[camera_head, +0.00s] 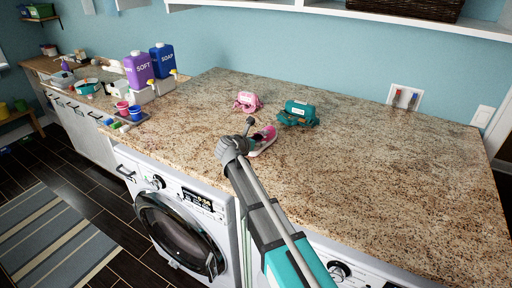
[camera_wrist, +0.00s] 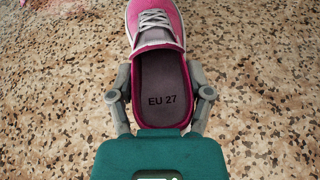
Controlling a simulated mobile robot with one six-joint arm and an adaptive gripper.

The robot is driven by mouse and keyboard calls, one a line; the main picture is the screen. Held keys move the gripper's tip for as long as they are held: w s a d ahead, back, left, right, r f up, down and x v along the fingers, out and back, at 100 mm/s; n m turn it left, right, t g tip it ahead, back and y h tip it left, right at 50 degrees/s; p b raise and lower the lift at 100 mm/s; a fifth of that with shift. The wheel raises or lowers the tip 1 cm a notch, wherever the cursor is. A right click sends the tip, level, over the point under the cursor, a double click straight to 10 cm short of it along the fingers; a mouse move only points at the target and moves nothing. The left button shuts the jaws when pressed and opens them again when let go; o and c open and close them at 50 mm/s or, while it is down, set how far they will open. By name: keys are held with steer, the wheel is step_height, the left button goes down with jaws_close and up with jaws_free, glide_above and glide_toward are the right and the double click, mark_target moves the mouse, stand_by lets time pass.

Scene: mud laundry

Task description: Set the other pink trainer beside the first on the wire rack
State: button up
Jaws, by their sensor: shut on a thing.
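A pink trainer (camera_wrist: 157,20) with a white sole fills the upper middle of the wrist view. Its dark insole reads "EU 27", and its heel faces my gripper (camera_wrist: 161,92). My gripper's fingers are shut on the heel part, one on each side. In the head view the trainer (camera_head: 264,138) is at the end of my arm, over the granite counter near its front edge, partly hidden by my gripper (camera_head: 246,135). I cannot tell whether its sole touches the counter. I make out neither the wire rack nor the first trainer.
A small pink object (camera_head: 247,101) and a teal one (camera_head: 298,114) lie on the counter (camera_head: 390,170) behind the trainer. Purple (camera_head: 138,70) and blue (camera_head: 163,60) bottles stand at the left. The counter's right side is clear. A washer (camera_head: 180,230) is below.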

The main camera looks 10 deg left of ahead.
steer(key=shift+f, duration=0.35)
steer(key=o, duration=1.2)
steer(key=shift+o, duration=0.2)
steer(key=p+v, duration=0.4)
steer(key=v, duration=0.6)
steer(key=shift+s+r, duration=0.2)
steer(key=shift+r, duration=0.05)
steer(key=shift+v, duration=0.8)
steer(key=shift+a+f, duration=0.1)
steer(key=shift+c, duration=0.3)
